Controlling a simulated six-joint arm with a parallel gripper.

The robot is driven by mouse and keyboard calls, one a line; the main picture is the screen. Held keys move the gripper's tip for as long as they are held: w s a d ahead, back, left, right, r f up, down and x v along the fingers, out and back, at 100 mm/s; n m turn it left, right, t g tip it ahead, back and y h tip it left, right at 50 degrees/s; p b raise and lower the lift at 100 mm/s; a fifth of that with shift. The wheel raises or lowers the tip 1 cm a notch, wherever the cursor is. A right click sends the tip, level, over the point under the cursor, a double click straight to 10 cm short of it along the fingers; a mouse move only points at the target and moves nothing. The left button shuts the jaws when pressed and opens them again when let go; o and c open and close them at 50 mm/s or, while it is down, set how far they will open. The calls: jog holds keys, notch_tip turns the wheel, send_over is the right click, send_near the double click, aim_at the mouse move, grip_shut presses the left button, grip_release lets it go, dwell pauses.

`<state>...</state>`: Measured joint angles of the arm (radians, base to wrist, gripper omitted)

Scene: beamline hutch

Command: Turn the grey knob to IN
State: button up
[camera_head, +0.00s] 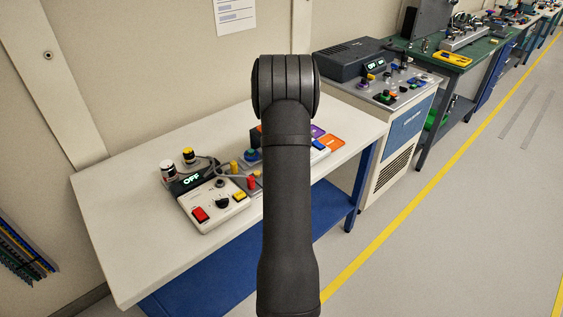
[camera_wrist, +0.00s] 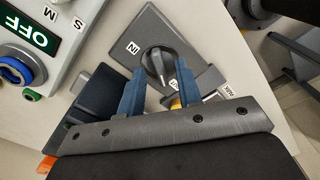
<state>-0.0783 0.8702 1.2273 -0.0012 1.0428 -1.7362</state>
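In the wrist view the grey knob (camera_wrist: 157,64) sits on a dark grey plate (camera_wrist: 188,48). It is a dark round knob with a raised ridge running up and down the picture. The IN label (camera_wrist: 133,48) is left of the knob, upside down in this view. Another small white label (camera_wrist: 228,90) lies to its lower right. My gripper (camera_wrist: 160,68) is open, with blue fingers on either side of the knob. I cannot tell whether they touch it. In the head view my arm hides both gripper and knob.
A yellow part (camera_wrist: 177,103) shows between my fingers. An orange block (camera_head: 333,142) lies right of my arm.

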jog(key=shift+f, duration=0.3)
grip_shut()
